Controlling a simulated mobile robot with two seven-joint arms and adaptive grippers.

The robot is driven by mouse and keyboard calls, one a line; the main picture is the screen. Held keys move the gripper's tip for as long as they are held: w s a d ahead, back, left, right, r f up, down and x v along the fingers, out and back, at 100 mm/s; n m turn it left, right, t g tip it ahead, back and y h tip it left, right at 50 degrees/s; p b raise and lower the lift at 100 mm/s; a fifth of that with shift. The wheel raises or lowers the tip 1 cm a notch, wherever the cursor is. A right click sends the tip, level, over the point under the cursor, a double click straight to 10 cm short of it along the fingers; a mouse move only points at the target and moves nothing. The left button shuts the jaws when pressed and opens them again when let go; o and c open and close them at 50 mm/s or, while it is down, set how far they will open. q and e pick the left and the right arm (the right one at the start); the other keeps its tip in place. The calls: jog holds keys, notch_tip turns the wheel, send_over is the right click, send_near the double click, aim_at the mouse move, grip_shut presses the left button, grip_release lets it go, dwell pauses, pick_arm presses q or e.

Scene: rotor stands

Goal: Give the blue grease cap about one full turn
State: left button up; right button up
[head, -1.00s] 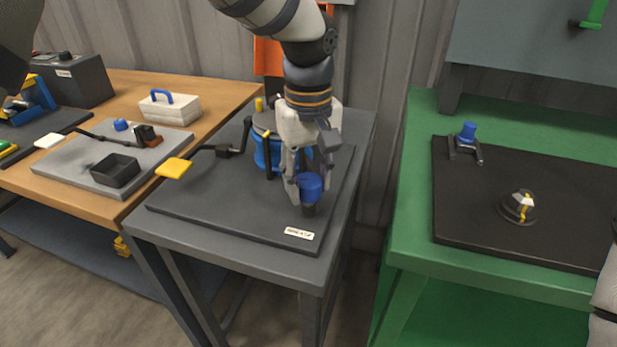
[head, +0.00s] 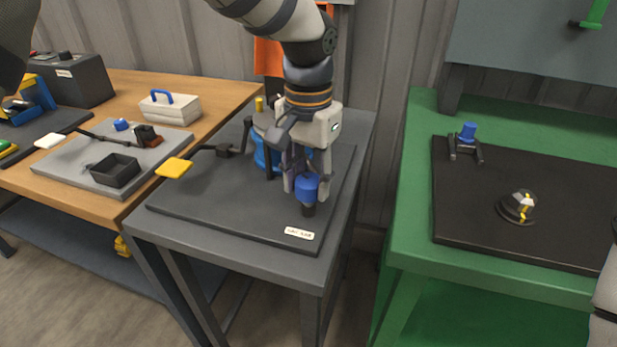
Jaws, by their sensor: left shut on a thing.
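The blue grease cap (head: 306,187) sits upright on a short dark post (head: 309,209) near the right front of the black mat on the grey table. My left gripper (head: 305,176) reaches down from above and is shut on the cap. Its fingers partly hide the cap's upper part. My right gripper is not in view.
The grey table's black mat (head: 200,205) bears a blue drum (head: 262,152) behind my gripper and a crank with a yellow handle (head: 173,167). The mat's front left is clear.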

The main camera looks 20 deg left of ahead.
pick_arm(q)
jog(key=m, duration=0.5)
jog(key=shift+f+m, duration=0.15)
jog(key=shift+m, duration=0.15)
jog(key=m, duration=1.1)
jog(key=shift+m, duration=0.4)
jog(key=m, duration=0.9)
jog(key=shift+f, duration=0.1)
jog(key=m, duration=0.3)
jog(key=shift+m+b, duration=0.3)
jog(key=shift+b, duration=0.05)
jog(key=m, duration=0.6)
jog(key=m+b, duration=0.1)
jog(key=m, duration=0.1)
jog(key=shift+f+m, duration=0.15)
jog(key=shift+m, duration=0.25)
jog(key=shift+m+b, duration=1.05)
jog(key=shift+m, duration=0.25)
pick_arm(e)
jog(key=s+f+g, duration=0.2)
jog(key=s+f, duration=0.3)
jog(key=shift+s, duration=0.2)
pick_arm(q)
jog(key=shift+r+m, duration=0.2)
jog(key=shift+m, duration=0.1)
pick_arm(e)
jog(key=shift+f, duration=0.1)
